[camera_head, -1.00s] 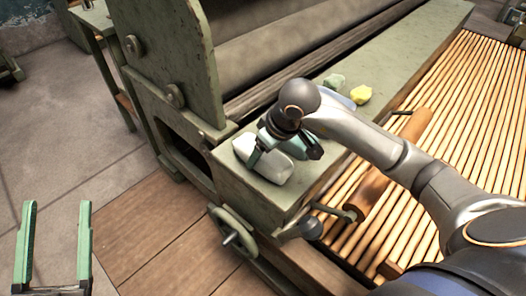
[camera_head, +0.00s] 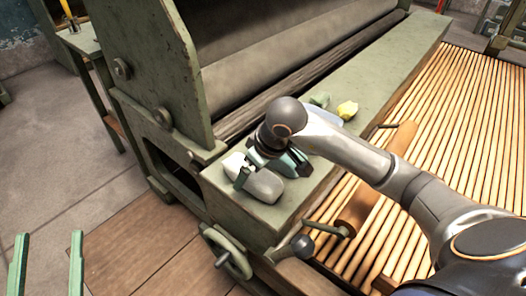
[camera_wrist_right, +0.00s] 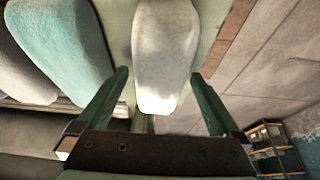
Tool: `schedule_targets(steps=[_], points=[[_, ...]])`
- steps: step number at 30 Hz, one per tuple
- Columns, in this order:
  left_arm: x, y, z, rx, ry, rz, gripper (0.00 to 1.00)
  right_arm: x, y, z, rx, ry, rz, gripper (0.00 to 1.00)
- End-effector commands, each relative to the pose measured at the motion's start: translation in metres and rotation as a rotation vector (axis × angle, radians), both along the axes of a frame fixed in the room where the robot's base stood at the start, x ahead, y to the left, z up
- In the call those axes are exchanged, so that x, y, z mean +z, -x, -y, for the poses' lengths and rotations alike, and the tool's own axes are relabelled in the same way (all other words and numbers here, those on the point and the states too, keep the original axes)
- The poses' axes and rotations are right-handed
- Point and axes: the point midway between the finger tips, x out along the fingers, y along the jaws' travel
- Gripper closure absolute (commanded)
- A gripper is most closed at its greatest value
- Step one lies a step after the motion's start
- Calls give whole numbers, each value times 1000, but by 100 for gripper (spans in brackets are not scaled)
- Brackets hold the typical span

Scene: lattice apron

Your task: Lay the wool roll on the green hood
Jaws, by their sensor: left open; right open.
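A pale whitish-grey wool roll (camera_head: 254,180) lies on the near end of the machine's flat green hood (camera_head: 225,186). In the right wrist view the roll (camera_wrist_right: 165,45) lies between the spread fingers. My right gripper (camera_head: 268,172) is open above it; whether the fingers touch it I cannot tell. A teal roll (camera_wrist_right: 62,45) lies beside it, mostly hidden by the gripper in the head view. My left gripper (camera_head: 47,240) is open and empty at the lower left, over the floor.
A pale green lump (camera_head: 319,101) and a yellow lump (camera_head: 347,110) lie further along the hood. The slatted lattice (camera_head: 455,130) lies to the right. A handwheel (camera_head: 228,252) and a ball-ended lever (camera_head: 302,246) stick out at the near end. The hood's far stretch is clear.

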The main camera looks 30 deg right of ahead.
Motion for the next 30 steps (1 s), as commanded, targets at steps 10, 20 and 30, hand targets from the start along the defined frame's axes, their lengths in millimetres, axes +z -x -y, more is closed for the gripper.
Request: schedule_targets(steps=[10, 20, 30], points=[[-77, -18, -6, 51, 2, -345, 30, 74, 25, 11, 0, 4, 9, 0], [-124, -17, -9, 72, 1, -530, 30, 107, 40, 15, 0, 2, 5, 0], [-128, -16, -9, 73, 1, -544, 30, 109, 42, 15, 0, 1, 4, 0]])
